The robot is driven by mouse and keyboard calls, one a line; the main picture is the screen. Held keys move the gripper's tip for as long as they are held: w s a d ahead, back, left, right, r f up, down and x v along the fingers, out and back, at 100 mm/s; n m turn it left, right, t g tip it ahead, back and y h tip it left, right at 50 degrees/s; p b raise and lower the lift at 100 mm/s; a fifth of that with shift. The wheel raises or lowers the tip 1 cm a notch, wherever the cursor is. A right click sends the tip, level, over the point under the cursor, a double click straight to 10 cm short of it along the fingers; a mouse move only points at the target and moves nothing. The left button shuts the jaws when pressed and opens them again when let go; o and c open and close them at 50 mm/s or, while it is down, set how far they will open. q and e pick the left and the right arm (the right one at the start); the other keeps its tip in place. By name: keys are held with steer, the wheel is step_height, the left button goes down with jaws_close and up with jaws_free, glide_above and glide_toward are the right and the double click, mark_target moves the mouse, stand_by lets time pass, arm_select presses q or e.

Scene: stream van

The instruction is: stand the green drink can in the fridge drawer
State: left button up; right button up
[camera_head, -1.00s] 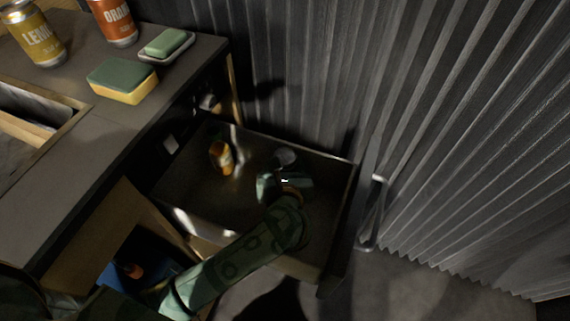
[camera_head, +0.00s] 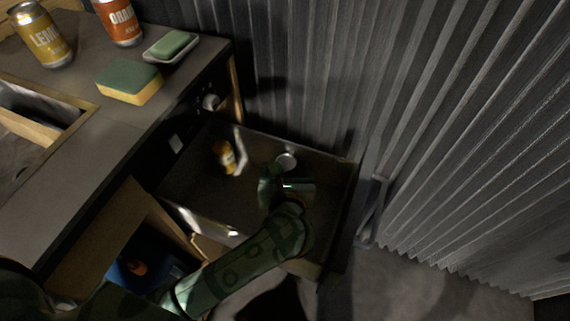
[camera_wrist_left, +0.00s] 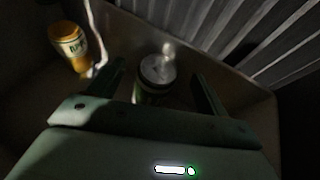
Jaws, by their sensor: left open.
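The green drink can (camera_wrist_left: 157,75) stands upright in the open fridge drawer (camera_head: 185,190), its silver top facing up. In the head view only its silver top (camera_head: 287,160) shows clearly; my gripper hides most of its side. My left gripper (camera_head: 285,178) is open inside the drawer, close to the can on its near side. In the left wrist view its two fingers (camera_wrist_left: 160,85) lie on either side of the can, with gaps visible. I cannot tell how far the fingers reach past the can. My right gripper is not in view.
A small orange-yellow bottle (camera_head: 224,157) stands in the drawer left of the can. On the counter (camera_head: 90,160) are a sponge (camera_head: 129,82), a soap dish (camera_head: 170,46), a lemon can (camera_head: 42,36) and an orange can (camera_head: 120,22). A corrugated wall (camera_head: 440,130) rises beyond the drawer.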

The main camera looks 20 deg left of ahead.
arm_select(q)
steer(key=p+v, duration=0.2)
steer(key=v, duration=0.7)
steer(key=shift+r+p, duration=0.1)
steer(key=shift+p, duration=0.2)
steer(key=shift+s+d, duration=0.15)
steer(key=shift+s, duration=0.25)
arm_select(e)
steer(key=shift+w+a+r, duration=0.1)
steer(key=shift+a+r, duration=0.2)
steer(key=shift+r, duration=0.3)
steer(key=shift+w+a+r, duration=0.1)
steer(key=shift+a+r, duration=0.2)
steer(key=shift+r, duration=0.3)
arm_select(q)
steer(key=shift+r, duration=0.1)
